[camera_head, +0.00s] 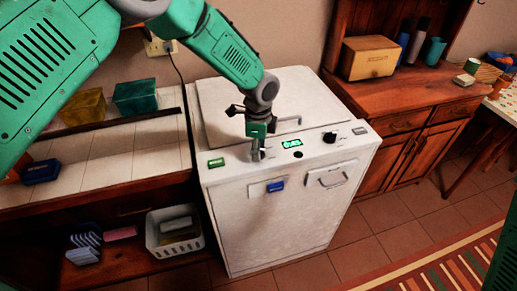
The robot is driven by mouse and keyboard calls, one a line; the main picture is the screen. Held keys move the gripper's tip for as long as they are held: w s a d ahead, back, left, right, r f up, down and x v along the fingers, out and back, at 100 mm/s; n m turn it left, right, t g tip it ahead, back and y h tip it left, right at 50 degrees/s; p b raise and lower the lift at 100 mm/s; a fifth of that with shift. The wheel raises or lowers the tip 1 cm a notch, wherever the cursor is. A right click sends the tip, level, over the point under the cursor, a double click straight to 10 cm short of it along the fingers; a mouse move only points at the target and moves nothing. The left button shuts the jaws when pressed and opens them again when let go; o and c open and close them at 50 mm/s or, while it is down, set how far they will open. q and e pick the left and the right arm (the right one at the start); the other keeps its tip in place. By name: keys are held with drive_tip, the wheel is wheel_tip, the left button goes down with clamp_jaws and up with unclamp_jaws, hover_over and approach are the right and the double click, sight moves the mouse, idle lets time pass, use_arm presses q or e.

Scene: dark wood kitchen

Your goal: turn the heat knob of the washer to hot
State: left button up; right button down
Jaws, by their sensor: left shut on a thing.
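The white washer (270,215) stands in the middle, with its control panel along the front top edge. My left arm comes in from the upper left. My left gripper (257,153) points down at the panel, left of the lit green display (292,143). It is shut on a small knob there, which is mostly hidden by the fingers, so its pointer direction cannot be read. A black knob (330,137) sits to the right of the display. My right gripper is not in view; only a green part of mine shows at the lower right edge.
A green button (216,162) is at the panel's left end. A tiled counter with yellow and teal boxes (135,97) is at left, above a shelf with a white basket (174,232). A wooden cabinet (410,105) stands at right.

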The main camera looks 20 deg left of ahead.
use_arm(q)
drive_tip(key=o, duration=1.2)
drive_tip(key=shift+w+r, duration=0.15)
drive_tip(key=shift+w, duration=0.1)
drive_tip(key=shift+c, duration=0.2)
drive_tip(key=shift+d, duration=0.1)
drive_tip(key=shift+s, duration=0.1)
drive_tip(key=shift+r, duration=0.45)
wheel_tip(320, 180, up, 11)
drive_tip(key=shift+f, duration=0.15)
